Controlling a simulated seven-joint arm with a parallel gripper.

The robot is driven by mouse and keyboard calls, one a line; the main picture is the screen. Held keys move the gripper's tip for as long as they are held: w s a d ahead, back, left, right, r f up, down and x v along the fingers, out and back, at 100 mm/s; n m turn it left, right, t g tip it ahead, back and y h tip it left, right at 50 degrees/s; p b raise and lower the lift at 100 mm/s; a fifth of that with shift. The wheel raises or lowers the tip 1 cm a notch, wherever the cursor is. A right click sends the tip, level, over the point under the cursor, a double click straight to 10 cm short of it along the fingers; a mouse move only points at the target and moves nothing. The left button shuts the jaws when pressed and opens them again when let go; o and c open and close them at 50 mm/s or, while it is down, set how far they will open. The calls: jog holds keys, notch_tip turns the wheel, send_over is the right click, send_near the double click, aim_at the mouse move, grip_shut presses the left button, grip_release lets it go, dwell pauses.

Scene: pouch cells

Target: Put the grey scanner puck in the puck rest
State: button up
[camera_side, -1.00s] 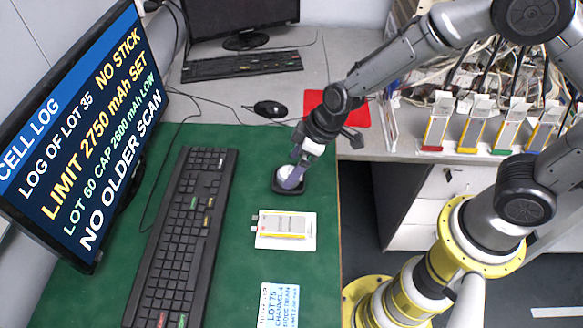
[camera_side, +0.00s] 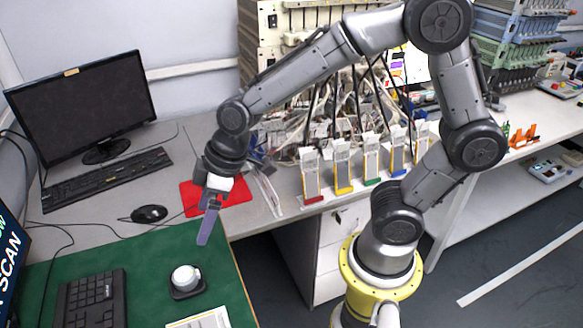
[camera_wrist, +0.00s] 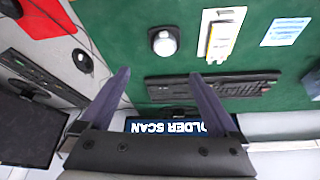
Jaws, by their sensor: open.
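The grey scanner puck (camera_side: 185,277), pale grey and round, sits in the black square puck rest (camera_side: 187,293) on the green mat. In the wrist view the puck (camera_wrist: 163,42) shows from above, with the dark rim of the rest (camera_wrist: 152,32) around it. My gripper (camera_side: 207,238) is in the air above and behind the puck, clear of it. In the wrist view my gripper (camera_wrist: 160,75) has its two fingers wide apart with nothing between them.
A black keyboard (camera_wrist: 215,85) and a pouch cell on a white tray (camera_wrist: 207,22) lie near the rest. A mouse (camera_side: 149,213) and red mat (camera_side: 237,192) are behind. Several cells in coloured stands (camera_side: 343,170) line the bench to the right.

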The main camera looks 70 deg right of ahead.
jog(key=s+d+r+m+t+h, duration=0.1)
jog(key=s+d+r+m, duration=0.2)
jog(key=s+d+r, duration=0.2)
jog(key=s+d+r+m+h, duration=0.1)
jog(key=s+d+r+m, duration=0.2)
jog(key=s, duration=0.8)
jog(key=d+r, duration=0.2)
jog(key=d, duration=0.1)
jog(key=shift+s+m+t+h, duration=0.3)
jog(key=shift+s+t, duration=0.1)
